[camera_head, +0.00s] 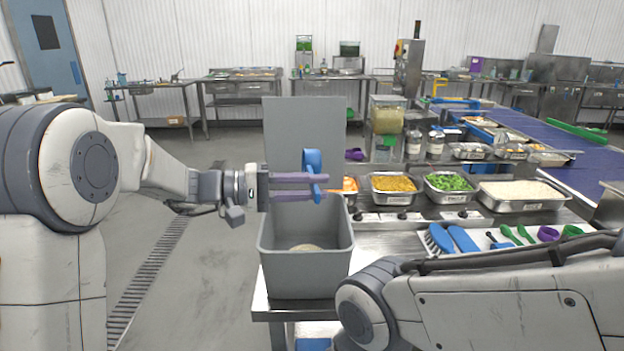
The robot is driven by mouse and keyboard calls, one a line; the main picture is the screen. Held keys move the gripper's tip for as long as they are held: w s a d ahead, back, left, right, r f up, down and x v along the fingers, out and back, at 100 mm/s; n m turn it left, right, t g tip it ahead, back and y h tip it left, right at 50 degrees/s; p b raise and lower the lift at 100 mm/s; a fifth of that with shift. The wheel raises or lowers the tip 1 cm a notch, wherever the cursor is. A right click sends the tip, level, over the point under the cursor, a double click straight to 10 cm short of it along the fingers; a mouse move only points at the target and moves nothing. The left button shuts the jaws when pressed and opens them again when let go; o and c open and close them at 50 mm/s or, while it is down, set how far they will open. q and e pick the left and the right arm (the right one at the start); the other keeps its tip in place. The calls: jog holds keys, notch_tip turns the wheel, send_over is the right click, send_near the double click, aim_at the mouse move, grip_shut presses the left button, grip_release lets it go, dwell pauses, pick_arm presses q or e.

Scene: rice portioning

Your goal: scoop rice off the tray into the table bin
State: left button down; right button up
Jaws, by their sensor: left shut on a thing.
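My left gripper (322,187) is shut on a blue scoop (312,162) and holds it above the open grey bin (305,272). The scoop's cup looks turned on edge; I cannot see whether it holds rice. A small pale heap (306,248), which looks like rice, lies on the bin's floor. The bin stands at the table's left end, with a grey panel upright behind it. The metal tray of white rice (522,204) is on the table at the right, well away from the scoop. My right arm crosses the lower right; its gripper is out of view.
Metal trays of yellow food (394,188) and green food (450,186) stand between bin and rice tray. A white tray with a blue brush (440,238) and several coloured utensils lies in front. A blue conveyor (560,150) runs behind. The floor at left is clear.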

pick_arm(q)
notch_tip(320, 180, up, 2)
jog(key=g+y+p, duration=0.1)
jog(key=y+p, duration=0.6)
jog(key=p, duration=0.6)
jog(key=y+p, duration=0.2)
jog(key=p, duration=0.4)
jog(key=y+p, duration=0.2)
jog(key=p, duration=0.4)
jog(key=r+y+p, duration=0.1)
jog(key=y+p, duration=0.1)
jog(key=p, duration=0.5)
jog(key=shift+g+y, duration=0.4)
jog(key=shift+f+p, duration=0.1)
jog(key=shift+p, duration=0.35)
jog(key=shift+f, duration=0.15)
